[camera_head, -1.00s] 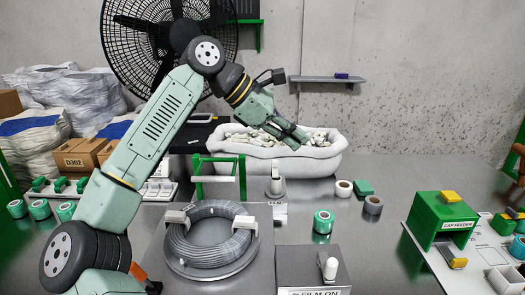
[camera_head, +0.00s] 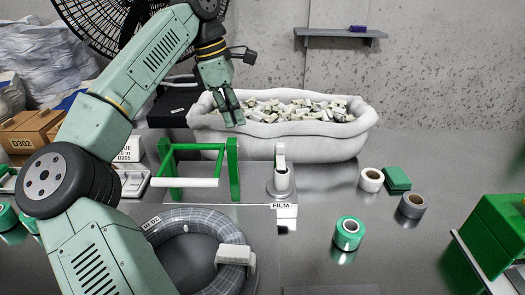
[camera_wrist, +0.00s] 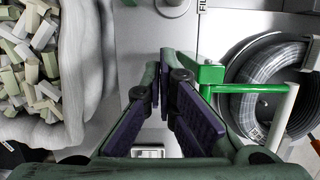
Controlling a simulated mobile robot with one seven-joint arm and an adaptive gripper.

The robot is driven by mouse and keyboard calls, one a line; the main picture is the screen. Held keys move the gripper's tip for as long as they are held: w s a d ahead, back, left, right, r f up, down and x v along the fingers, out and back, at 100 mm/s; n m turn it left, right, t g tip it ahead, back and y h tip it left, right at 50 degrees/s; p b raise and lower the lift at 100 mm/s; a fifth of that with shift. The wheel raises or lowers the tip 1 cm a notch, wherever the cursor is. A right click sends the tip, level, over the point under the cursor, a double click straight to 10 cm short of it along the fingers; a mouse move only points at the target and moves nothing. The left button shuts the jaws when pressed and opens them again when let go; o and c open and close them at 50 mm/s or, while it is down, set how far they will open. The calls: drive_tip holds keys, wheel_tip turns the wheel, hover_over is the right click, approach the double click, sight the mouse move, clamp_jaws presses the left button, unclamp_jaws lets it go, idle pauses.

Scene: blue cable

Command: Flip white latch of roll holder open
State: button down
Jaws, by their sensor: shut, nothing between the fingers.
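The roll holder is a green frame (camera_head: 233,168) with two uprights on a pale plate. A white bar (camera_head: 185,183), which may be the latch, lies level across its front side. My gripper (camera_head: 235,118) is shut and empty, pointing down above and behind the right upright, apart from it. In the wrist view my gripper's fingers (camera_wrist: 167,75) are close together beside the green frame (camera_wrist: 212,74). The white bar also shows there (camera_wrist: 284,115), to the right of the fingers. No roll sits in the frame.
A white padded bin (camera_head: 270,146) of small blocks stands behind the frame. A grey post with a white top (camera_head: 281,172) stands to its right by the FILM label (camera_head: 284,207). The cable coil (camera_head: 170,225) lies in front. Tape rolls (camera_head: 348,233) sit at right.

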sight(280, 151)
drive_tip(key=shift+w+f, duration=0.1)
idle(0.3)
drive_tip(key=d+f+p, duration=0.1)
drive_tip(key=d+f, duration=0.5)
drive_tip(key=f, duration=0.3)
drive_tip(key=shift+d+f, duration=0.25)
drive_tip(key=shift+f, duration=0.1)
drive_tip(key=shift+d, duration=0.1)
